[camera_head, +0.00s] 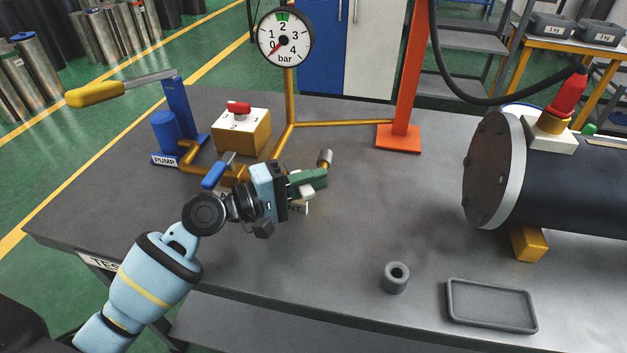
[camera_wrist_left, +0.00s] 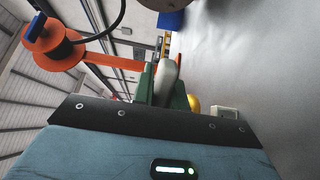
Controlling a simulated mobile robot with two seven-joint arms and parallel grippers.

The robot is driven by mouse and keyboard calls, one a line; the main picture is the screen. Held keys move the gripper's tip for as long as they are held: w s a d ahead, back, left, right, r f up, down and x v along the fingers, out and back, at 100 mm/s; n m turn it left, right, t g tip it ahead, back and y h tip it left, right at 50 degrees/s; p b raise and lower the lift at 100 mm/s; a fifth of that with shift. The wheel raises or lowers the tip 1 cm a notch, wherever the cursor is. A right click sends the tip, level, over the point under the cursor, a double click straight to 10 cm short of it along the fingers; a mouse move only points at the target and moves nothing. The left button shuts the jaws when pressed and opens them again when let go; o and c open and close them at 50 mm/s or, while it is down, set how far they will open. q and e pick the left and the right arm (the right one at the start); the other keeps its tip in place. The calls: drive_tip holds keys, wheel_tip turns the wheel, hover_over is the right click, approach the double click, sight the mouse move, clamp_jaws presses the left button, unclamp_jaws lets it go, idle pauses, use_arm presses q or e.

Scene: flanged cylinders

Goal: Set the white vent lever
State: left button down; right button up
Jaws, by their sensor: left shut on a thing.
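My left gripper (camera_head: 312,182) reaches in from the left, low over the pipework on the bench. Its green fingers are shut on the white vent lever (camera_head: 305,192). In the left wrist view the pale lever (camera_wrist_left: 165,82) shows between the two fingers (camera_wrist_left: 163,88). A white label, partly hidden by the gripper, sits just below it. The short grey pipe end (camera_head: 325,158) stands just behind the fingers. The valve body under the lever is mostly hidden. My right gripper is not in view.
The pressure gauge (camera_head: 286,38) has its needle near 0. A blue-handled lever (camera_head: 217,170), a box with a red knob (camera_head: 240,126) and the blue pump (camera_head: 168,137) are close to my arm. A grey ring (camera_head: 396,278), a tray (camera_head: 491,305) and a dark flanged cylinder (camera_head: 570,165) are to the right.

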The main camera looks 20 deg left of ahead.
use_arm(q)
drive_tip(key=c, duration=1.4)
unclamp_jaws()
drive_tip(key=shift+a, duration=0.1)
drive_tip(key=b+v, duration=0.1)
drive_tip(key=v, duration=0.5)
drive_tip(key=shift+s+a+f, duration=0.15)
drive_tip(key=shift+s+a, duration=0.25)
drive_tip(key=shift+a, duration=0.05)
drive_tip(key=shift+s+a+b, duration=0.15)
drive_tip(key=shift+a+b, duration=0.05)
drive_tip(key=shift+b, duration=0.1)
